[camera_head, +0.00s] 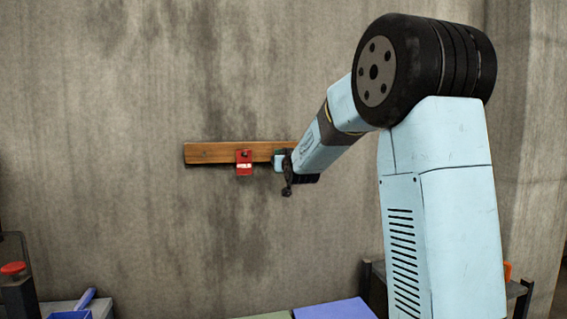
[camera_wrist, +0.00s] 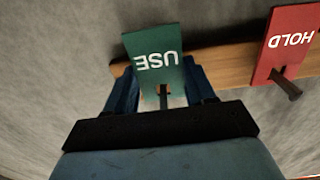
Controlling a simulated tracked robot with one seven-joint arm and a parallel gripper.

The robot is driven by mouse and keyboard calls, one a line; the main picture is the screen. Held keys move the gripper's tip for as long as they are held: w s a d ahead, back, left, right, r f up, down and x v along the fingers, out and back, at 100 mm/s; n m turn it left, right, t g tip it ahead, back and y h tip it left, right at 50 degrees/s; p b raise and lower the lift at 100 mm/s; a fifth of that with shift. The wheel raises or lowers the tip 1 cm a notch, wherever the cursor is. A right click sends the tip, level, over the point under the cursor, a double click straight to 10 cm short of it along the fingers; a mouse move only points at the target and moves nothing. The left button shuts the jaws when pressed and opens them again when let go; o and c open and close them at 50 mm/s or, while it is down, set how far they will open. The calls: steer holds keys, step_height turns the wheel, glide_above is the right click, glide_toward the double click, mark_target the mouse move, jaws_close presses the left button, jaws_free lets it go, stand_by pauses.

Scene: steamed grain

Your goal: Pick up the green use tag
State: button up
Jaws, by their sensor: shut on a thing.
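The green USE tag (camera_wrist: 155,62) is in the wrist view, its lettering upside down, in front of the wooden rail. My gripper (camera_wrist: 158,88) has its dark blue fingers on both sides of the tag and is shut on it. A dark peg shows at the tag's lower edge; I cannot tell whether the tag still hangs on it. In the head view my gripper (camera_head: 283,162) is at the right end of the rail, and the tag cannot be made out clearly there.
The wooden rail (camera_head: 212,153) is fixed to a stained concrete wall. A red HOLD tag (camera_head: 244,162) hangs left of my gripper; in the wrist view it is at the right (camera_wrist: 286,45). A blue surface (camera_head: 335,309) lies low in front.

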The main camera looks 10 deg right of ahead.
steer(key=s, duration=1.8)
steer(key=shift+r, duration=0.3)
